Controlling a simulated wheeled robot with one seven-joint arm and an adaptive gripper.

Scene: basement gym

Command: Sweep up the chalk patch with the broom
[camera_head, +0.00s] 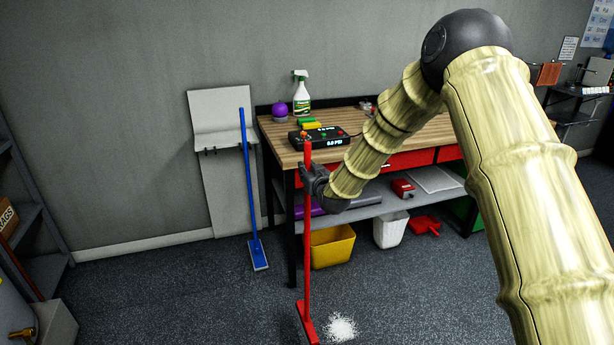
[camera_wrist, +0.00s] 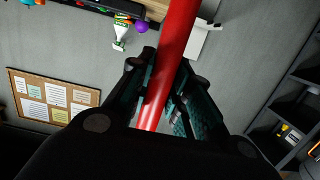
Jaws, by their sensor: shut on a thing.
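A red broom (camera_head: 307,240) stands nearly upright in front of the workbench, its red head (camera_head: 308,323) low at or near the floor. My gripper (camera_head: 312,181) is shut on its handle in the upper part. In the wrist view the red handle (camera_wrist: 172,60) runs between the fingers of my gripper (camera_wrist: 163,95). The white chalk patch (camera_head: 341,328) lies on the dark floor just right of the broom head, with a small gap between them. I cannot tell whether the broom head touches the floor.
A wooden workbench (camera_head: 282,152) with a lower shelf stands behind the broom. Under it are a yellow bin (camera_head: 332,247), a white bin (camera_head: 390,230) and a red dustpan (camera_head: 425,225). A blue broom (camera_head: 249,190) leans at the wall board. The floor left of the red broom is clear.

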